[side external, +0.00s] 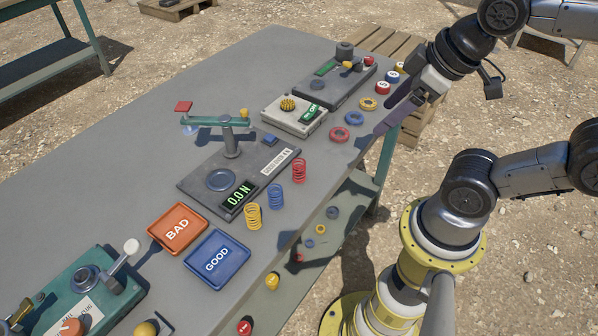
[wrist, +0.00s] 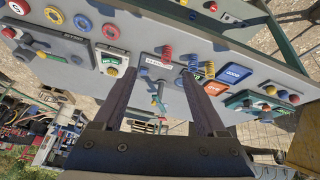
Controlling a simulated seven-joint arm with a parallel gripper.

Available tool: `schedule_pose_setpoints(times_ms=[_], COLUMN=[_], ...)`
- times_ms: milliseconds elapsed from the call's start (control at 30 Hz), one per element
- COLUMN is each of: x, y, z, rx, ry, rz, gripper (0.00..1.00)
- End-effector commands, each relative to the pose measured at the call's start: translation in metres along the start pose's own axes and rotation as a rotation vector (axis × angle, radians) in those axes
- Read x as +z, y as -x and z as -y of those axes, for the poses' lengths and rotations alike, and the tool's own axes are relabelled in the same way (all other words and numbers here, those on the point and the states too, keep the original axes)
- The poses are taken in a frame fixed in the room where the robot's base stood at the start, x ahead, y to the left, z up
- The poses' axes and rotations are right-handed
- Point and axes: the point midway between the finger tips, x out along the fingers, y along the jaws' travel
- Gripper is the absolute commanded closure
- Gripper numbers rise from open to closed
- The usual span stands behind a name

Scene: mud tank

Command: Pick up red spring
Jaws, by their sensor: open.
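The red spring (side external: 299,170) stands upright on the grey table, at the back of a row with a blue spring (side external: 275,196) and a yellow spring (side external: 252,216). In the wrist view the red spring (wrist: 167,53) lies between the lines of my fingers, beyond their tips. The blue spring (wrist: 193,62) shows by the right fingertip, and the yellow spring (wrist: 210,69) is right of it. My gripper (side external: 384,128) is open and empty, up and to the right of the springs in the side view; its two fingers also show in the wrist view (wrist: 159,70).
A dark tester plate (side external: 205,185) with a lever is beside the springs. The orange BAD tray (side external: 177,229) and blue GOOD tray (side external: 217,258) lie nearer the camera. Several coloured rings (side external: 339,134) line the table edge under my gripper. A lower shelf (side external: 350,200) holds small parts.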

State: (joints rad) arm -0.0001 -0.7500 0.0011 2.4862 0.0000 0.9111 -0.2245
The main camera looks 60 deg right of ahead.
Motion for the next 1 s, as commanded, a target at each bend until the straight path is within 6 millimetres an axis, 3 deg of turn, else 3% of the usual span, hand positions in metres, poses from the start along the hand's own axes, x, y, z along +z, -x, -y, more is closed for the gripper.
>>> schedule_pose_setpoints(times_ms=[100, 267, 367, 533, 733, 1000], x=[-0.018, -0.053, -0.077, -0.113, -0.123, -0.111], y=[0.006, -0.003, -0.021, -0.069, -0.120, -0.148], z=[-0.004, -0.008, -0.009, -0.004, 0.006, 0.013], rx=[-0.003, -0.051, -0.110, -0.256, -0.380, -0.431], ry=[0.257, 0.654, 0.905, 1.256, 1.358, 1.364], rz=[0.004, 0.067, 0.118, 0.202, 0.284, 0.328], gripper=[0.26, 0.26, 0.26, 0.26, 0.26, 0.26])
